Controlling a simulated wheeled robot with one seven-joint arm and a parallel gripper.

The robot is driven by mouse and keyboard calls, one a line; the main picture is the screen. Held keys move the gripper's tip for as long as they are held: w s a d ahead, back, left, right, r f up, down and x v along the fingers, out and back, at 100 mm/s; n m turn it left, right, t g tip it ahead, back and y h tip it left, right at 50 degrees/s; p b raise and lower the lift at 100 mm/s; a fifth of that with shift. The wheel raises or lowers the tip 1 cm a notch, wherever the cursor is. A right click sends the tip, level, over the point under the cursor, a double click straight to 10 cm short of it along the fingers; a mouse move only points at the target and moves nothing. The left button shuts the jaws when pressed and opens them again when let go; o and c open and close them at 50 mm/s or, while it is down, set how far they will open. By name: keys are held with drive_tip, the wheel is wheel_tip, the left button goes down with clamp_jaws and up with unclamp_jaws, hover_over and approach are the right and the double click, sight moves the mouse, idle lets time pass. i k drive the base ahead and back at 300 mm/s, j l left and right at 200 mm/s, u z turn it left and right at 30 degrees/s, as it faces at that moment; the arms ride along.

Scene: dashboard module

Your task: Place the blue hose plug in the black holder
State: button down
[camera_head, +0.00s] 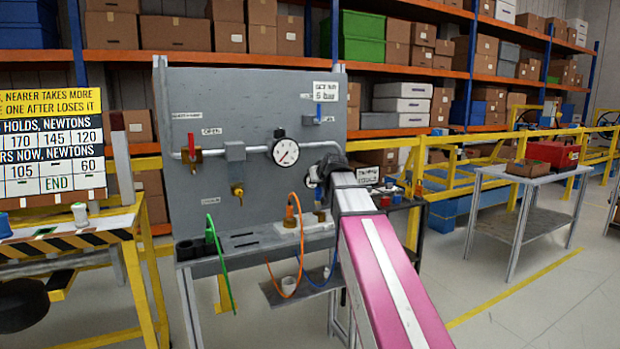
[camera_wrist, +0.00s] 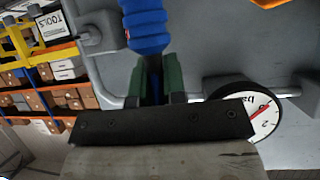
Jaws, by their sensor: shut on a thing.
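The blue hose plug (camera_wrist: 146,28) is a ribbed blue piece at the top of the wrist view. My gripper (camera_wrist: 153,80) has green fingers shut on its narrower blue part. In the head view my gripper (camera_head: 322,180) is in front of the grey panel's right side, just right of the round gauge. My arm partly hides it there. A blue hose (camera_head: 334,262) hangs below it. Black cup-shaped holders (camera_head: 186,250) stand at the left end of the panel's ledge, well left of my gripper. Which one is the black holder I cannot tell for sure.
The gauge (camera_head: 286,152) and brass valves (camera_head: 237,192) stick out from the panel (camera_head: 215,100). A yellow-framed table (camera_head: 130,228) is at left.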

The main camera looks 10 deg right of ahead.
sight(188, 254)
drive_tip(key=k+j, duration=0.1)
drive_tip(key=j, duration=0.3)
drive_tip(key=k+j, duration=0.1)
drive_tip(key=j, duration=0.3)
drive_tip(key=k+j, duration=0.1)
drive_tip(key=j, duration=0.3)
drive_tip(key=k+j, duration=0.1)
drive_tip(key=j, duration=0.3)
drive_tip(key=k+j, duration=0.1)
drive_tip(key=j, duration=0.3)
drive_tip(key=k+j, duration=0.1)
drive_tip(key=j, duration=0.35)
